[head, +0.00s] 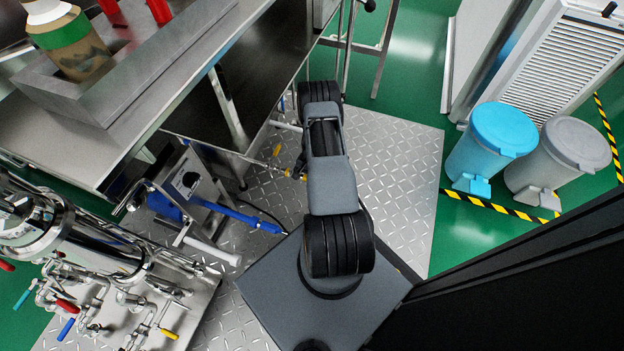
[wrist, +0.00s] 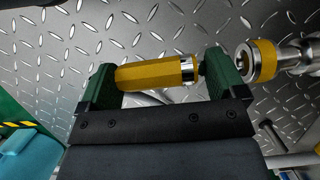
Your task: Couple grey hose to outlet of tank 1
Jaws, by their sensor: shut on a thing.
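In the wrist view, my gripper (wrist: 160,65) is shut on a yellow coupling (wrist: 150,76) with a shiny metal collar at its right end. The coupling lies across the jaws. A metal fitting with a yellow ring (wrist: 263,60) is just right of the jaws, facing the coupling. A small gap separates them. I cannot tell whether the fitting is the outlet of tank 1. The hose behind the coupling is mostly hidden. In the head view, my arm covers the gripper, and a small yellow part (head: 290,172) shows beside it. No tank number is readable.
A steel bench (head: 110,130) stands at left, with a steel vessel and several valves (head: 100,300) below it. Blue (head: 490,140) and grey bins (head: 560,160) stand at right. Diamond-plate floor (head: 400,150) is clear right of my arm.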

